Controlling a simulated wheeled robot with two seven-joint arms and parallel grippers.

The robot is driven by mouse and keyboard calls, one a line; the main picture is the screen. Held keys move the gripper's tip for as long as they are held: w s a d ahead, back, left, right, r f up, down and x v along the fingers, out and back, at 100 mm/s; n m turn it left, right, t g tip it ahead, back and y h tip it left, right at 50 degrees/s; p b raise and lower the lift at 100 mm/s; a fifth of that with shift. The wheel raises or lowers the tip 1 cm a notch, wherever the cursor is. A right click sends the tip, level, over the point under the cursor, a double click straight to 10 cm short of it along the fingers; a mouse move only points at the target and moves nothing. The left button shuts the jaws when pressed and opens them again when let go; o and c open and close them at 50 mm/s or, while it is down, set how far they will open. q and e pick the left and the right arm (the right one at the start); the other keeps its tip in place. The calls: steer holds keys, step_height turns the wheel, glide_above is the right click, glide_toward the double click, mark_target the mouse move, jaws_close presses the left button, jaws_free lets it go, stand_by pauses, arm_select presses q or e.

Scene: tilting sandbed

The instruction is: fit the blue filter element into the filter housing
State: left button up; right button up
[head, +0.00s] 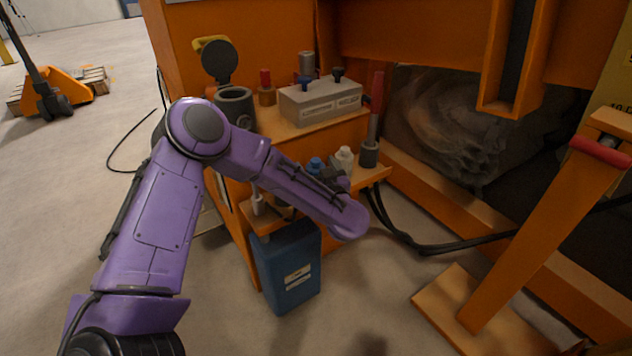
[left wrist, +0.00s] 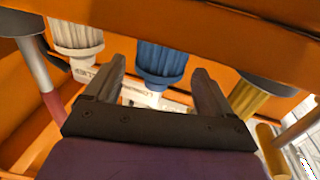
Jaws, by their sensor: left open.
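The blue filter element (head: 315,165) stands on the orange shelf beside a white one (head: 344,158). In the left wrist view the ribbed blue element (left wrist: 163,50) is between the two fingers of my left gripper (left wrist: 159,70), with gaps showing on both sides. The gripper is open and holds nothing. In the head view my left gripper (head: 328,174) is at the shelf, partly hidden behind my purple arm. The filter housing (head: 235,103) is a dark grey cylinder, with its round lid (head: 219,60) raised. My right gripper is not in view.
A white ribbed element (left wrist: 77,40) stands left of the blue one, a gold cylinder (left wrist: 262,92) right. A grey manifold block (head: 320,100) sits on the cabinet top. A blue canister (head: 287,265) hangs below the shelf. An orange pedal lever (head: 540,240) stands right.

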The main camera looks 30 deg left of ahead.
arm_select(q)
steer(key=shift+x, duration=0.75)
steer(key=shift+w+d, duration=0.1)
steer(key=c, duration=1.1)
